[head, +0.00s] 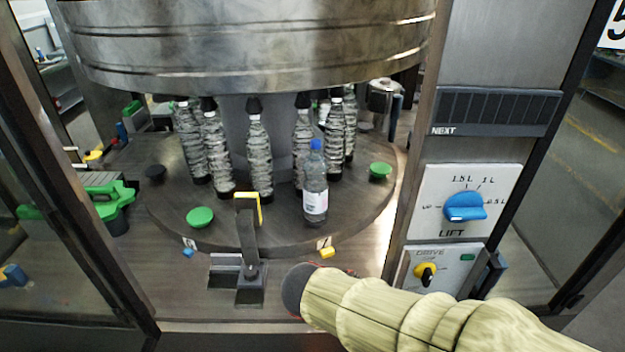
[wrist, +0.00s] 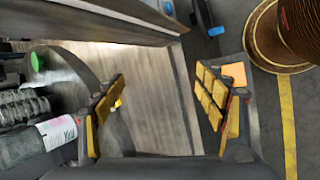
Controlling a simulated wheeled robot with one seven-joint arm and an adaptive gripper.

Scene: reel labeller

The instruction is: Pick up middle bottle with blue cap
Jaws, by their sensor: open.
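The bottle with the blue cap (head: 315,188) stands upright at the front of the round turntable (head: 280,228) in the head view, with a white label. A bottle with a white label (wrist: 57,132), apparently the same one, lies at the left edge of the wrist view, its cap not visible. My gripper (wrist: 160,97) is open and empty, its yellow-padded fingers wide apart. The bottle is outside the gap, beyond the left finger. In the head view my arm comes in from the lower right; the fingers cannot be made out there.
Several clear ribbed bottles with black caps (head: 260,155) stand behind under the large metal drum (head: 250,45). A post with a yellow tip (head: 250,235) stands front left of the bottle. The control panel (head: 465,200) is at right. A brown reel (wrist: 290,35) shows in the wrist view.

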